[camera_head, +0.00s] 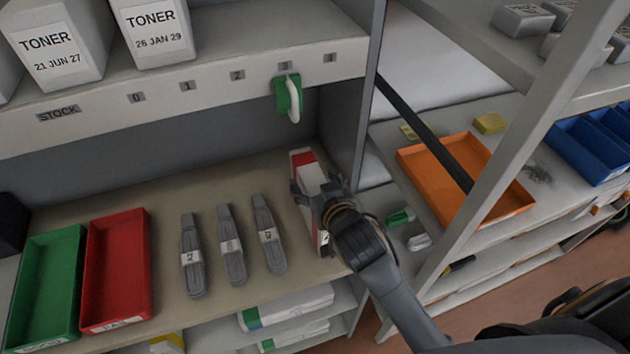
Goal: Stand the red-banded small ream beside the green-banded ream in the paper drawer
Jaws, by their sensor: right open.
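The red-banded small ream (303,160) is a narrow white pack with a red top end. It stands on the beige shelf, near the right side panel. My right gripper (317,188) is at the ream, its open fingers to either side; whether they touch it I cannot tell. The gripper and wrist hide part of the pack. Below the shelf lie white packs, the upper one (290,306) with a blue-green band at its left end and a lower one (298,336) with a green band. I cannot tell whether this lower level is the paper drawer. My left gripper is not in view.
Several grey cartridges (231,245) lie left of the ream. Red (147,265) and green (77,285) trays stand farther left. A green-and-white object (288,98) hangs from the upper shelf edge. An orange tray (415,185) sits on the right-hand shelving, beyond the side panel.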

